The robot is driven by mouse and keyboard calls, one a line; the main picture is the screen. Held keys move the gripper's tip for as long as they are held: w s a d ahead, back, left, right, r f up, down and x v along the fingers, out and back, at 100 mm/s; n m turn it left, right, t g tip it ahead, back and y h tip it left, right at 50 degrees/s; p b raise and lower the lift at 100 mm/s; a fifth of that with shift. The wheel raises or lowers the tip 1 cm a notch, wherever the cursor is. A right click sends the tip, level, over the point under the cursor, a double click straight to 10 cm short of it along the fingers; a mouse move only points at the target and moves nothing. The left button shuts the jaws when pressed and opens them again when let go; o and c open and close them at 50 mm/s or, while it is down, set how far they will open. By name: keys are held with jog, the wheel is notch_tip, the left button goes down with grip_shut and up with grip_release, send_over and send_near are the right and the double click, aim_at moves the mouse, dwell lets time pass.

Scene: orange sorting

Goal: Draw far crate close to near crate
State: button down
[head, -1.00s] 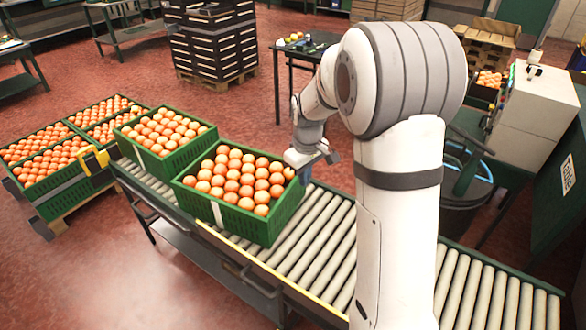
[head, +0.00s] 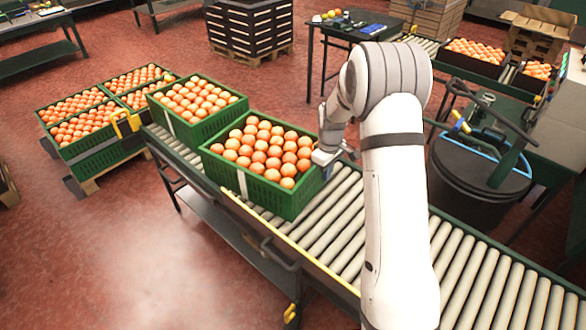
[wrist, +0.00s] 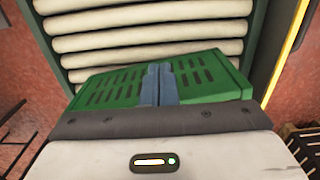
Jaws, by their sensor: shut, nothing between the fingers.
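Two green crates full of oranges sit on the roller conveyor. One crate (head: 283,204) is nearer my arm, and the other crate (head: 203,133) is just beyond it to the left, with a narrow gap between them. My gripper (head: 336,160) is at the right end of the nearer crate, by its back corner. In the wrist view, the blue-grey fingers (wrist: 157,84) are shut and empty in front of a slotted green crate wall (wrist: 205,76). I cannot tell whether they touch it.
The conveyor rollers (head: 335,225) are bare to the right of the nearer crate. More orange crates (head: 95,155) are stacked on a pallet at the left. A dark bin (head: 470,180) stands right of my arm, and a table (head: 345,30) stands behind.

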notch_tip(320, 180, down, 6)
jog(key=b, duration=0.3)
jog(key=w+a, duration=0.6)
jog(key=w+a+p, duration=0.1)
jog(key=w+a, duration=0.2)
jog(key=shift+r, duration=0.25)
jog(key=shift+w+a+r, duration=0.1)
jog(key=shift+w, duration=0.05)
jog(key=shift+s+d, duration=0.9)
notch_tip(320, 180, up, 12)
jog(key=p, duration=0.6)
send_over(300, 166)
